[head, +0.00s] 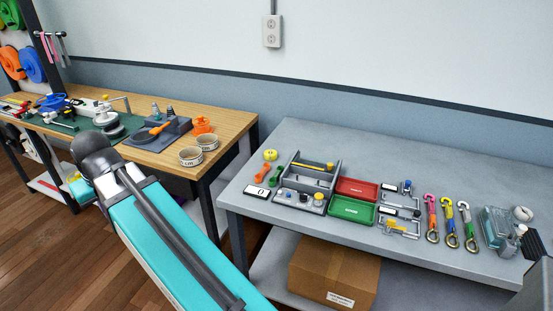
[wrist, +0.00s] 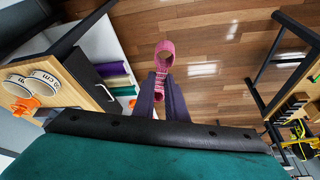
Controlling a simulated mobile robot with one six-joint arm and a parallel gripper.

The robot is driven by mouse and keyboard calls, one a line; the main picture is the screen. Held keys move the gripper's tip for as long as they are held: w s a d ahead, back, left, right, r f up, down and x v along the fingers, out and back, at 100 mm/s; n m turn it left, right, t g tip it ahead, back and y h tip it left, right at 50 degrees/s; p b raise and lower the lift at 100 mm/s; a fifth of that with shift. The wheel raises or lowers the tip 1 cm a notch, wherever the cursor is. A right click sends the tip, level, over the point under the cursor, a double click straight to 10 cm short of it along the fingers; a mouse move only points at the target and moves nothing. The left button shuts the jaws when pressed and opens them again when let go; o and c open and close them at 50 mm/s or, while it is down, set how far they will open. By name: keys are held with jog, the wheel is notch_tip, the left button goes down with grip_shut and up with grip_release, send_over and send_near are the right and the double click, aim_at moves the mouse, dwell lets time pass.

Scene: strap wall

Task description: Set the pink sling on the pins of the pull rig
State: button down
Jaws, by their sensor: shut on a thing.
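In the wrist view my gripper (wrist: 163,74) is shut on the pink sling (wrist: 166,48). One looped end of the sling stands out beyond the fingertips, and more of its webbing shows between the fingers. The wooden floor lies behind it. In the head view my arm reaches to the left, and my gripper and the held sling are hidden there. I cannot surely tell which fixture is the pull rig, and I cannot make out its pins. The sling touches no fixture that I can see.
More pink straps (head: 45,50) hang from a peg at the upper left. The wooden bench (head: 225,121) carries tools and two tape rolls (head: 199,148). The grey bench (head: 300,133) holds red and green trays and coloured straps with hooks. A cardboard box (head: 333,273) stands beneath it.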

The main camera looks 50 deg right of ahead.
jog(key=shift+a, duration=0.15)
jog(key=shift+w+d, duration=0.15)
jog(key=shift+d, duration=0.3)
jog(key=s+d+f+n+p, duration=0.1)
jog(key=s+d+p, duration=0.1)
jog(key=d, duration=1.4)
jog(key=s+d+f+n+p, duration=0.1)
jog(key=s+d+p, duration=0.2)
jog(key=d, duration=1.2)
jog(key=s+d+f+p, duration=0.1)
jog(key=s+d+p, duration=0.1)
jog(key=s+d, duration=0.8)
jog(key=s+d+f+n+y+p, duration=0.1)
jog(key=s+d+f, duration=0.1)
jog(key=s+d, duration=0.9)
jog(key=d, duration=0.5)
jog(key=shift+d+n+p, duration=0.2)
jog(key=shift+n+p, duration=0.1)
jog(key=shift+p, duration=0.05)
jog(key=shift+s, duration=0.1)
jog(key=shift+f+b, duration=1.65)
jog(key=shift+f, duration=1.45)
